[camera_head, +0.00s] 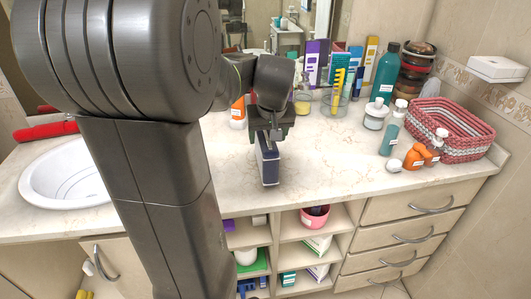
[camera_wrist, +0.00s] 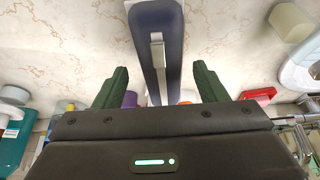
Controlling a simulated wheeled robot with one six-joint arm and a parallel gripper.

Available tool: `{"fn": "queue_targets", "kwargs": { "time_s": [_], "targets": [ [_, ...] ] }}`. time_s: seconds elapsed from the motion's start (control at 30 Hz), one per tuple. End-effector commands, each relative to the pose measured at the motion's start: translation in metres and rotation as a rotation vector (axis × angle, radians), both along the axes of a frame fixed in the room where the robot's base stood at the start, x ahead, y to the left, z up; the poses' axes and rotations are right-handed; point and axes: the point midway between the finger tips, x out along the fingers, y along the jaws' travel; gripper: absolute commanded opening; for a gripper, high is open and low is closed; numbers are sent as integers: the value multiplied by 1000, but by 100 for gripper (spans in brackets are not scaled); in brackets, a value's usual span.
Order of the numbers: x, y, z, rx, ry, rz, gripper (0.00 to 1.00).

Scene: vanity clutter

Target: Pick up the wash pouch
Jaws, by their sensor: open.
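The wash pouch (camera_head: 268,167) is a narrow navy block with a pale side. It stands upright on the marble counter, directly below my gripper (camera_head: 269,134). In the wrist view the pouch (camera_wrist: 173,25) shows its dark edge with a grey strap or pull along it. My gripper in the wrist view (camera_wrist: 160,84) is open, with one green finger to each side of the pouch and a visible gap on both sides. The pouch's lower part is hidden behind the gripper body in the wrist view.
The counter (camera_head: 325,165) is clear right of the pouch. An orange-and-white bottle (camera_head: 238,114) stands behind it, left of my gripper. Bottles, boxes and a glass with a yellow comb (camera_head: 338,92) stand at the back right, near a pink basket (camera_head: 452,130). A sink (camera_head: 65,180) is at left.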

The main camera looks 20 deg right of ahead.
Motion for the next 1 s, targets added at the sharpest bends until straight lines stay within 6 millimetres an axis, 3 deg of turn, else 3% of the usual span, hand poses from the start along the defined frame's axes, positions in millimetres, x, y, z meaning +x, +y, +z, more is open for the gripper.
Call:
{"fn": "queue_targets", "kwargs": {
  "time_s": [0.5, 1.0],
  "targets": [
    [25, -4, -46, 1, 1, 1, 65],
    [25, -5, -49, 0, -1, 0, 65]
  ]
}}
